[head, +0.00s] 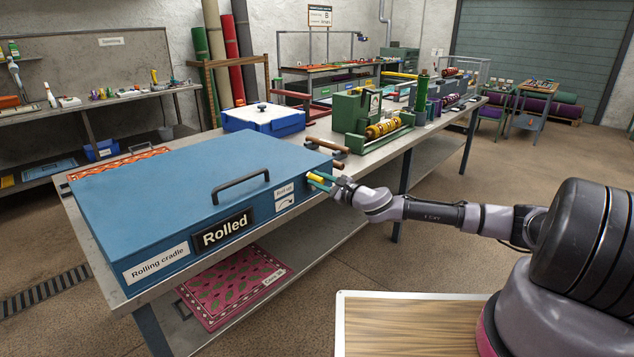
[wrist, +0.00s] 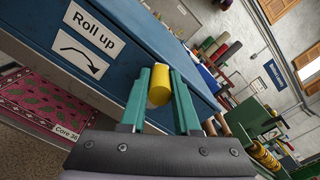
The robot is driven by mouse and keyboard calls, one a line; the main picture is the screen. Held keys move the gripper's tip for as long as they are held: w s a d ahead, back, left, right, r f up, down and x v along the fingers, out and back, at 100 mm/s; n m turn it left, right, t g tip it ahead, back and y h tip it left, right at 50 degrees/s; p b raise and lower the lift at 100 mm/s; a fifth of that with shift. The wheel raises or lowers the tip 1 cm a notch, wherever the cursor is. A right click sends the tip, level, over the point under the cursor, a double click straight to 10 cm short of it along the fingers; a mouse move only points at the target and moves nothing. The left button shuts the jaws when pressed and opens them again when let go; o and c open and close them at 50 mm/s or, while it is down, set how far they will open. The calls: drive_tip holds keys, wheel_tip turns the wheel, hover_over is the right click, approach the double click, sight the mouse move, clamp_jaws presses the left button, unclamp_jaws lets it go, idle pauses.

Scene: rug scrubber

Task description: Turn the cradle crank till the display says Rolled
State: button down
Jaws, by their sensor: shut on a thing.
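The blue rolling cradle (head: 190,195) lies on the long workbench with its lid down and a dark handle on top. Its front display (head: 225,231) reads "Rolled". The crank's yellow grip (head: 318,179) sticks out near the cradle's right end, beside the "Roll up" label with a curved arrow. My gripper (head: 323,181) reaches it from the right. In the wrist view the yellow grip (wrist: 159,86) sits between the green fingers of my gripper (wrist: 160,90), which are shut on it. The rest of the crank is hidden.
A copper-coloured roller (head: 327,145) lies behind the cradle's right end. A blue-and-white box (head: 263,118) and a green machine (head: 355,112) stand farther back on the bench. A pink rug (head: 235,285) lies on the lower shelf.

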drive_tip(key=shift+w+d, duration=0.1)
drive_tip(key=shift+w, duration=0.05)
drive_tip(key=c, duration=0.7)
unclamp_jaws()
drive_tip(key=shift+o, duration=0.2)
drive_tip(key=v, duration=1)
drive_tip(key=shift+s+d, duration=0.25)
drive_tip(key=shift+s, duration=0.1)
